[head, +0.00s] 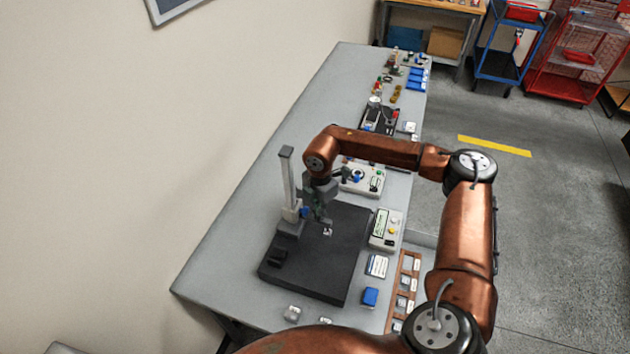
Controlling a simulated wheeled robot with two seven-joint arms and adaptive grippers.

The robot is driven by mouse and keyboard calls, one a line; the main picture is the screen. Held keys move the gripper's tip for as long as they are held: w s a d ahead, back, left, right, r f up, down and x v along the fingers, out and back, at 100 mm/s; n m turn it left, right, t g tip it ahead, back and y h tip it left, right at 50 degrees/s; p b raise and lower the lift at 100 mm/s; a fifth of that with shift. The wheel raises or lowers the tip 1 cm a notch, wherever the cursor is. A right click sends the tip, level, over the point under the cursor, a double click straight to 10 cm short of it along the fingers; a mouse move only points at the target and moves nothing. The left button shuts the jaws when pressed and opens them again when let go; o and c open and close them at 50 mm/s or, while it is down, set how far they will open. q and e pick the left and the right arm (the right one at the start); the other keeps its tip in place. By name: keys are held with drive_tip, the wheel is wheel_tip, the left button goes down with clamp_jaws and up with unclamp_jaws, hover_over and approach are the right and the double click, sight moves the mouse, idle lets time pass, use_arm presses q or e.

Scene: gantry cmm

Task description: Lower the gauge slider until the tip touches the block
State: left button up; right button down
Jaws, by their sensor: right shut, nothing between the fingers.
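The gauge slider (291,215) sits low on a light upright column (288,178), which stands on the black base plate (318,284). A small blue part (305,212) shows at the slider's side. A small light block (327,232) lies on the plate, just below and right of my right gripper (325,218). My right gripper is shut with nothing in it, pointing down close beside the slider. I cannot tell whether it touches the slider. The gauge tip is hidden or too small to make out. My left gripper is not in view.
A beige box with a display (385,228) stands right of the plate. A blue block (370,296), a white card (377,266) and a brown tray (404,290) lie near the right edge. The table's left side is clear.

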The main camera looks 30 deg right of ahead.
drive_tip(key=shift+r+p, duration=2.15)
drive_tip(key=shift+r, duration=1.35)
